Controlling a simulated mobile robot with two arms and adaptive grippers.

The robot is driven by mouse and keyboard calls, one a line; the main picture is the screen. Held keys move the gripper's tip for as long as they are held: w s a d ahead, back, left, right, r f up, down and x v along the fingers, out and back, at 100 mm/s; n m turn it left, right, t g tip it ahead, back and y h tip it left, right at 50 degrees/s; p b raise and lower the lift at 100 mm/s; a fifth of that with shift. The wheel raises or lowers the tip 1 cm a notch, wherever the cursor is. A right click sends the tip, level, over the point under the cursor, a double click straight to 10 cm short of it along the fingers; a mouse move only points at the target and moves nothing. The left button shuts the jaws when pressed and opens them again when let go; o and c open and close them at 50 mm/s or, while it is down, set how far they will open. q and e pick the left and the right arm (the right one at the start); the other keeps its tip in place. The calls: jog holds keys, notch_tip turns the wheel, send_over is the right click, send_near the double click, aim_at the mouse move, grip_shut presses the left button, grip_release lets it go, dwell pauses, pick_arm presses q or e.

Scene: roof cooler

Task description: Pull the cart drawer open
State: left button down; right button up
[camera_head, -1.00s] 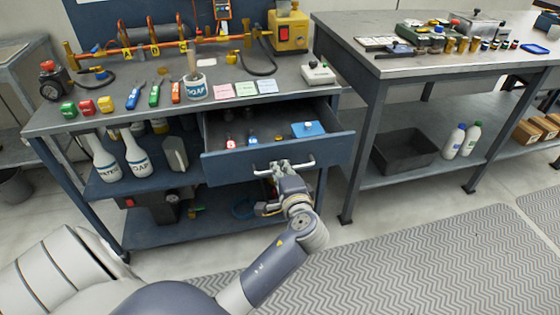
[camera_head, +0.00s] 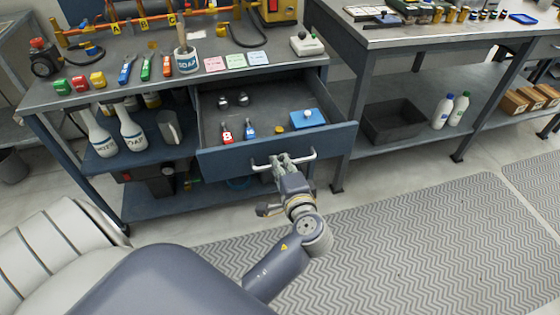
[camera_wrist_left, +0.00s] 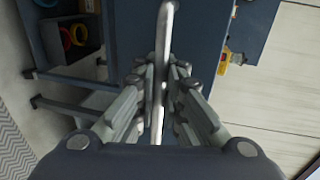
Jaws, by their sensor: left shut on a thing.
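The cart drawer (camera_head: 330,141) is dark blue and stands open, pulled out from under the bench top. Inside lie a red item marked B (camera_head: 226,133), a blue item (camera_head: 250,129), a yellow piece (camera_head: 279,129), a blue box (camera_head: 308,118) and two dark round items (camera_head: 233,100). The drawer's light bar handle (camera_head: 262,167) runs across its front. My left gripper (camera_head: 286,160) is shut on the handle near its middle. The left wrist view shows the fingers (camera_wrist_left: 160,85) on both sides of the handle bar (camera_wrist_left: 164,35). My right gripper is not in view.
The cart top (camera_head: 130,60) holds tools, coloured blocks, a soap cup (camera_head: 187,60) and notes. White bottles (camera_head: 131,132) stand on the shelf left of the drawer. A second bench (camera_head: 390,37) with a black bin (camera_head: 390,123) is at right. The matted floor in front is clear.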

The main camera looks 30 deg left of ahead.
pick_arm(q)
jog(key=c, duration=2)
grip_release()
jog(key=shift+r, duration=0.1)
jog(key=v, duration=0.7)
jog(key=shift+s+d, duration=0.2)
